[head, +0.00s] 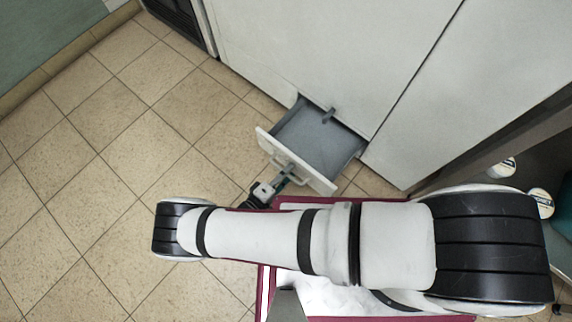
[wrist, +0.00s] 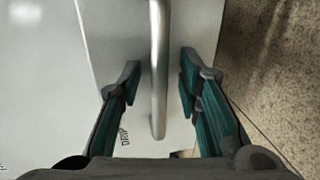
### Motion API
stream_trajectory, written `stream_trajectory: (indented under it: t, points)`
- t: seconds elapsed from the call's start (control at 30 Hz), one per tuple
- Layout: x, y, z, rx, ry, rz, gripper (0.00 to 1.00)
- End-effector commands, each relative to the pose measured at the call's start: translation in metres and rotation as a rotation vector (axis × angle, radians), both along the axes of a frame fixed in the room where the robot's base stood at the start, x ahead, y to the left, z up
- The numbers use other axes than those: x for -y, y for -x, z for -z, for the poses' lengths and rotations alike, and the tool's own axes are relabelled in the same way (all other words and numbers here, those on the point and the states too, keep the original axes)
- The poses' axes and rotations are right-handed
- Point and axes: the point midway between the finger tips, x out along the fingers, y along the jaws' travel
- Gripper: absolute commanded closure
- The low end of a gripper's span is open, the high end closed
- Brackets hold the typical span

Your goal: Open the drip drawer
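The drip drawer (head: 318,137) is pulled out from the bottom of the white cabinet in the head view. Its grey inside looks empty. Its white front panel (head: 320,183) faces my arm and also shows in the wrist view (wrist: 118,35), with the label "DRIP" (wrist: 125,136). The metal bar handle (wrist: 158,60) runs between the fingers of my gripper (wrist: 158,85). The fingers are apart, one on each side of the bar, with a visible gap on both sides. In the head view my gripper (head: 284,180) is at the drawer front, partly hidden by my arm.
The white cabinet (head: 300,45) stands behind the drawer. Open tiled floor (head: 110,165) lies to the left. A dark vent (head: 178,18) is at the top. Two white-lidded jars (head: 502,167) (head: 541,203) are at the right, beyond a dark edge.

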Motion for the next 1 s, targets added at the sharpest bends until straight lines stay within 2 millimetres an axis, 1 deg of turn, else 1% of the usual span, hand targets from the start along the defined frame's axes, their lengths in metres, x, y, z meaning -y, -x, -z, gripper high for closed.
stream_trajectory:
  t: [0.17, 0.27, 0.7, 0.83, 1.0]
  points:
    - [0.000, 0.000, 0.000, 0.001, 0.000, -0.001, 0.69]
    - [-0.003, 0.003, -0.001, 0.002, 0.000, -0.002, 0.69]
    - [-0.041, 0.051, -0.013, 0.000, -0.002, -0.002, 0.69]
    - [-0.045, 0.057, -0.015, 0.001, -0.001, -0.001, 0.69]
    - [-0.046, 0.058, -0.015, 0.001, 0.001, 0.000, 0.69]
